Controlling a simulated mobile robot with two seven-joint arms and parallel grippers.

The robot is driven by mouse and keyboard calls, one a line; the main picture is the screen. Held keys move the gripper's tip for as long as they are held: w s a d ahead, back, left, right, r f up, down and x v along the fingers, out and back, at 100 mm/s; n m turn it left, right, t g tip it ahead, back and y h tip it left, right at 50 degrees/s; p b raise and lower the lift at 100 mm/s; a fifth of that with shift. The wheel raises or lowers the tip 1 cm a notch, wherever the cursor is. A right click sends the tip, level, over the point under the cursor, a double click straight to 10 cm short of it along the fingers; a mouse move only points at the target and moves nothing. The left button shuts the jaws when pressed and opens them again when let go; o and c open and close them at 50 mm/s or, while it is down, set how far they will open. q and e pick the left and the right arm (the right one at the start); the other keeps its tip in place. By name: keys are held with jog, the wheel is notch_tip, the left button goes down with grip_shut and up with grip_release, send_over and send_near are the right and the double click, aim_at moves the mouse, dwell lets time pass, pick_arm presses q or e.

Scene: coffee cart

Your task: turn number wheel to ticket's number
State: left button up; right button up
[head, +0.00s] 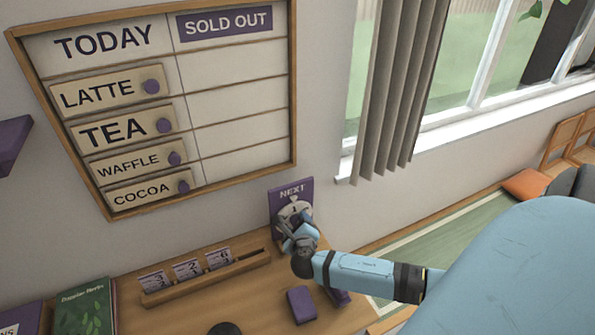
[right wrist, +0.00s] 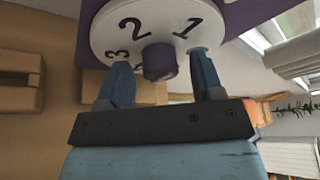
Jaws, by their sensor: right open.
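The number wheel (head: 293,209) is a white disc on a purple board marked NEXT, standing at the back of the wooden counter. A 1 seems to show at its top in the head view. In the right wrist view the wheel (right wrist: 172,18) shows 1, 2 and 3 around a purple knob (right wrist: 158,62). My right gripper (head: 297,230) is open at the wheel, its fingers (right wrist: 163,74) on either side of the knob with gaps. Several tickets (head: 187,268) stand in a wooden rack; their numbers are too small to read surely. My left gripper is not in view.
A purple block (head: 301,304) lies on the counter below my right arm. A green book (head: 85,309) stands at the left. A menu board (head: 160,95) hangs on the wall above. The wooden rack (head: 205,281) lies left of the wheel.

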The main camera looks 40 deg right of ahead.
jog(key=c, duration=0.9)
jog(key=shift+c, duration=0.2)
jog(key=shift+r+m, duration=0.1)
jog(key=shift+m, duration=0.2)
